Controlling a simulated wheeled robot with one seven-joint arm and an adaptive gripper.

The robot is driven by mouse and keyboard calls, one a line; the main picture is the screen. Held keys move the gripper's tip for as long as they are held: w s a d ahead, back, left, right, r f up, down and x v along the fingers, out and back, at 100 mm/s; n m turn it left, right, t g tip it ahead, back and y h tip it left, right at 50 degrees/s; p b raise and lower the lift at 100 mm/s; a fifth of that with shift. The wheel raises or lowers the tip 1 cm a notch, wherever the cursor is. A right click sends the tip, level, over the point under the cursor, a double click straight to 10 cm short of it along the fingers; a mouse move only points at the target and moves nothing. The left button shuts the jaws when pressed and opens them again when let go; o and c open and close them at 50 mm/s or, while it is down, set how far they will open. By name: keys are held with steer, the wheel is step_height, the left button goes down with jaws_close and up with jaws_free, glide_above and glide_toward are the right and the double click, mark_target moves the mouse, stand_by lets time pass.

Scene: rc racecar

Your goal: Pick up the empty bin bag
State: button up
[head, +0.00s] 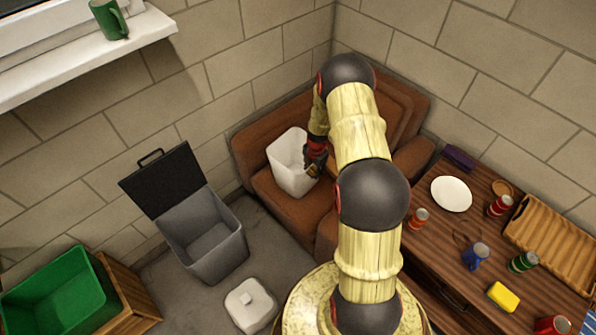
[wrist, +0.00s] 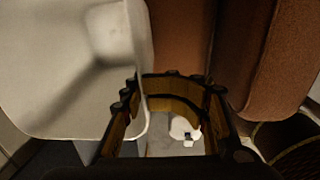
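The empty bin bag (head: 287,162), a white, open-topped, bin-shaped liner, stands upright on the brown sofa. It fills the left of the wrist view (wrist: 60,70), where I look into its empty inside. My gripper (head: 313,162) is at its right rim in the head view. In the wrist view my gripper (wrist: 170,112) is open, its two fingers well apart. The bag's edge runs down between them, with the left finger over the bag's inside and the right finger outside it. I cannot tell whether a finger touches the wall.
A grey bin (head: 207,240) with its black lid raised stands on the floor, near a white lidded container (head: 250,303). A green crate (head: 60,298) is at lower left. The brown sofa (head: 275,197) surrounds the bag. A wooden table (head: 440,240) with cups and a plate is right.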

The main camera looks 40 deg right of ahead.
step_height(320, 180, down, 8)
steer(key=w+b, duration=0.1)
steer(key=b, duration=0.1)
stand_by(0.3)
steer(key=shift+c, duration=1.2)
steer(key=shift+r, duration=0.1)
jaws_close()
